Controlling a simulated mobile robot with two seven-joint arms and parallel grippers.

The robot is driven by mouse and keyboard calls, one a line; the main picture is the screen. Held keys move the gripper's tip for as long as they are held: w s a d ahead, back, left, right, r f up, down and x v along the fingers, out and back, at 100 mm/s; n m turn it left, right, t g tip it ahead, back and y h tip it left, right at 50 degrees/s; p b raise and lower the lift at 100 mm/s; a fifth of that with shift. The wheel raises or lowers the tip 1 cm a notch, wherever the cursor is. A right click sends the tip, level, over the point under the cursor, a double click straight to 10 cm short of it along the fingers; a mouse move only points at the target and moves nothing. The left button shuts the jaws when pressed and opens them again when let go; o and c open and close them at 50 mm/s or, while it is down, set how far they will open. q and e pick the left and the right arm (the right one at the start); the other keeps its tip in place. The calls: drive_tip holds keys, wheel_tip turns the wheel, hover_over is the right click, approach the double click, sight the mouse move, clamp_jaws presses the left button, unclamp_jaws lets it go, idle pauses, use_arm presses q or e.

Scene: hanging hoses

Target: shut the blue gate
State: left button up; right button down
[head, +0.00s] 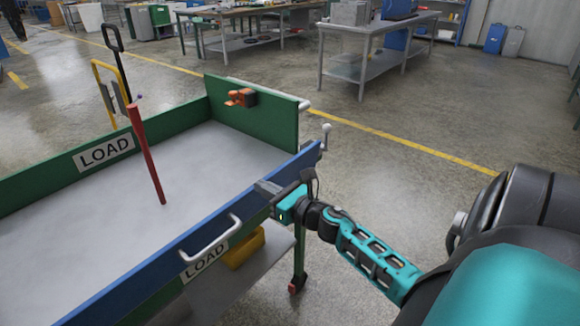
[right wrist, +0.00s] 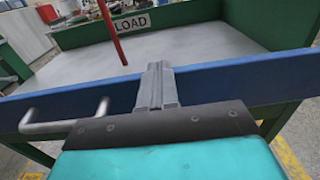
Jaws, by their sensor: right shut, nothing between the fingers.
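The blue gate (head: 130,284) is a long panel along the near side of a green cart with a grey bed (head: 215,150). A pale bar handle (head: 212,240) is on its outer face. The gate also spans the right wrist view (right wrist: 235,82), its handle (right wrist: 65,122) at the left. My right gripper (head: 266,188) is shut and empty, its fingertips at the gate's top edge, right of the handle. In the right wrist view the fingers (right wrist: 157,85) overlap the gate; contact is unclear. Whether the gate is fully closed is unclear. My left gripper is out of view.
A red post (head: 146,155) stands up from the cart bed. A ball-ended latch (head: 325,130) is near the gate's far end. An orange part (head: 240,97) is on the green end panel. Workbenches (head: 375,55) stand behind; the floor to the right is open.

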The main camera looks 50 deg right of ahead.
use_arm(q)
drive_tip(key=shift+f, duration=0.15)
use_arm(e)
drive_tip(key=shift+w+r, duration=0.2)
drive_tip(key=shift+w, duration=0.35)
drive_tip(key=shift+w+r, duration=0.2)
drive_tip(key=shift+w, duration=0.3)
